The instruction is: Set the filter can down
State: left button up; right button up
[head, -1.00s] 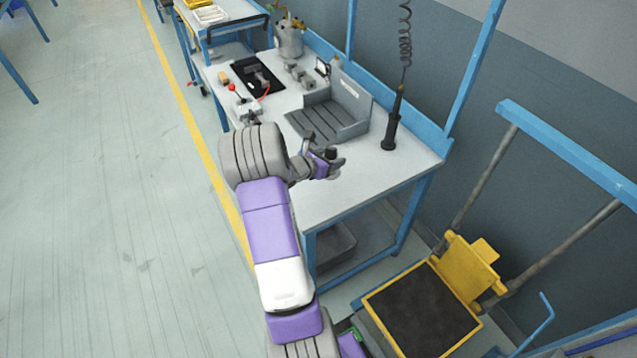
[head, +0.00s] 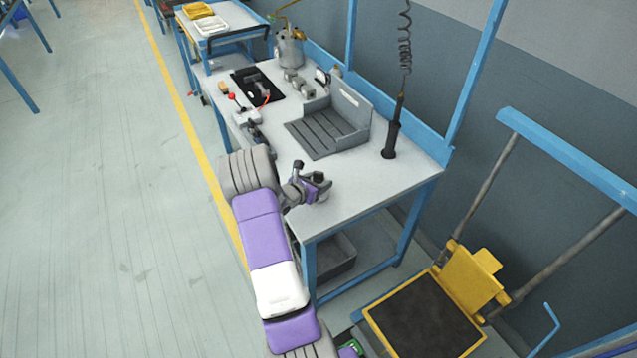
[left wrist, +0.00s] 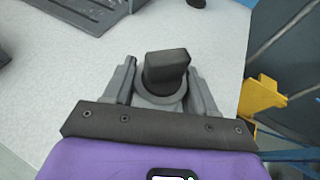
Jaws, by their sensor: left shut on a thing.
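My left gripper (head: 320,188) is over the near end of the white workbench (head: 375,175), close to its front edge. In the left wrist view my left gripper (left wrist: 162,80) has a finger on each side of a grey round piece with a dark blocky top (left wrist: 166,68), which I take to be the filter can. The gripper is shut on it. In the head view the can is small and mostly hidden by the gripper. I cannot tell whether its underside touches the bench. My right gripper is not in view.
A grey ribbed tray with raised walls (head: 325,130) stands farther back on the bench. A black tool (head: 393,135) hangs on a coiled cord to its right. A metal pot (head: 290,48) and a black mat (head: 257,83) are farther away. The bench between gripper and tray is clear.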

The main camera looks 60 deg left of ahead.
pick_arm(q)
jog(key=shift+r, duration=0.15)
jog(key=shift+f, duration=0.25)
jog(key=o, duration=1.2)
jog(key=shift+r, duration=0.15)
